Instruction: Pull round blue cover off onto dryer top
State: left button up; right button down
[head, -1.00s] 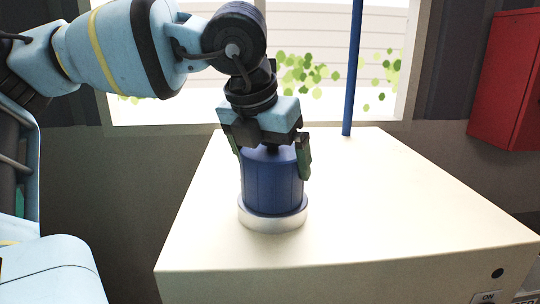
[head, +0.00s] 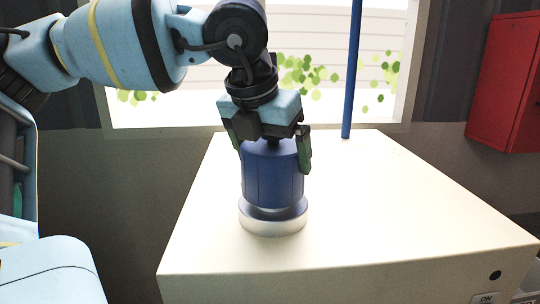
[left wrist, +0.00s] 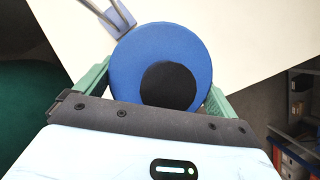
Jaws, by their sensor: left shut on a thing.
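The round blue cover (head: 273,178) stands upright over a pale metallic ring-shaped base (head: 273,226) on the cream dryer top (head: 390,210). A shiny band shows between the cover's lower edge and the ring, so the cover sits slightly raised. My left gripper (head: 271,156) comes from above and is shut on the cover, one green finger on each side. In the left wrist view the cover (left wrist: 190,45) appears as a blue disc with a black round centre, between the green fingers. What is inside the cover is hidden. My right gripper is not in view.
A thin blue pole (head: 352,70) rises at the back of the dryer; its square blue foot (left wrist: 120,18) shows in the left wrist view. A red cabinet (head: 506,85) hangs on the wall at right. The dryer top right of the cover is clear.

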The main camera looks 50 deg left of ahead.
pick_arm(q)
jog(key=shift+r+p, duration=0.4)
jog(key=shift+r, duration=0.95)
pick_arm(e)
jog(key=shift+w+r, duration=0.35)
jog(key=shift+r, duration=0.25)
pick_arm(q)
jog(key=shift+r+p, duration=0.55)
jog(key=shift+r, duration=1.45)
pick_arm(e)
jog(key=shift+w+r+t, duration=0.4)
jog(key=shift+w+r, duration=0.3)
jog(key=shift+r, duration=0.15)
